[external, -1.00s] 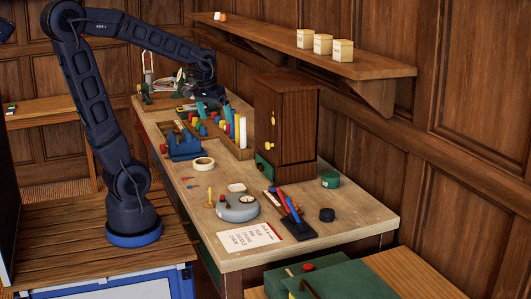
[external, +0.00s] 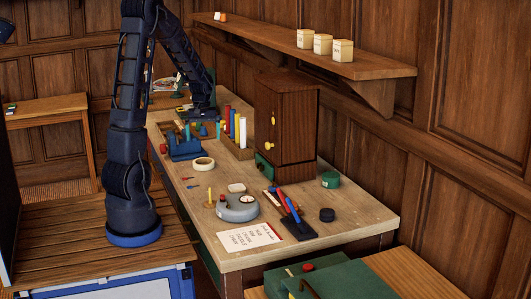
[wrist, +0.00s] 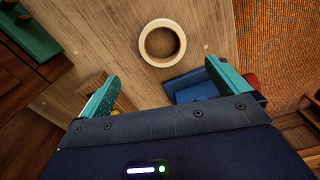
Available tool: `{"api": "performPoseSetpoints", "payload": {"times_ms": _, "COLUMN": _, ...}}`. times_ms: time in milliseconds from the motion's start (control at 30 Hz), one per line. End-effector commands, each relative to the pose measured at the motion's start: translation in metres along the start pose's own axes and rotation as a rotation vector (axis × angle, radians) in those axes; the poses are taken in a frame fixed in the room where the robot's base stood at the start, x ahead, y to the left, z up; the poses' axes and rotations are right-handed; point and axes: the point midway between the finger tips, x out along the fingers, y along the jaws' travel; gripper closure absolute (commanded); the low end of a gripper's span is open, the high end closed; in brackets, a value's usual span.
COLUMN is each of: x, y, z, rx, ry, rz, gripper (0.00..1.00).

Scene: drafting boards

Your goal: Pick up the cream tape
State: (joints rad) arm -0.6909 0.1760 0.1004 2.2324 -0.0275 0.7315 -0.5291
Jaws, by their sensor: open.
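The cream tape (external: 203,168) is a pale ring lying flat on the long wooden workbench, in front of the blue holder. In the wrist view the cream tape (wrist: 142,44) lies just beyond the fingertips, near the middle of the top half, with bare wood showing through its hole. My gripper (wrist: 161,72) is open and empty, with its teal fingers wide apart. In the external view my gripper (external: 203,128) is above the bench behind the tape, over the blue holder and coloured items. It is not touching the tape.
The blue holder (external: 184,151) stands close behind the tape. A dark wooden cabinet (external: 285,120) stands to the right. A grey round device (external: 237,210) and a white note (external: 248,238) lie nearer the front. Bare bench surrounds most of the tape.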

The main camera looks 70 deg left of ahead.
Motion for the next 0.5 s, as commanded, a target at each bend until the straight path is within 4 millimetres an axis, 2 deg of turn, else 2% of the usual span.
{"api": "performPoseSetpoints", "payload": {"times_ms": 400, "x": 0.050, "y": -0.002, "z": -0.002, "rx": -0.010, "ry": -0.005, "rz": -0.004, "gripper": 0.00}}
{"api": "performPoseSetpoints", "payload": {"times_ms": 500, "x": 0.056, "y": -0.002, "z": -0.003, "rx": -0.010, "ry": -0.003, "rz": -0.003, "gripper": 0.00}}
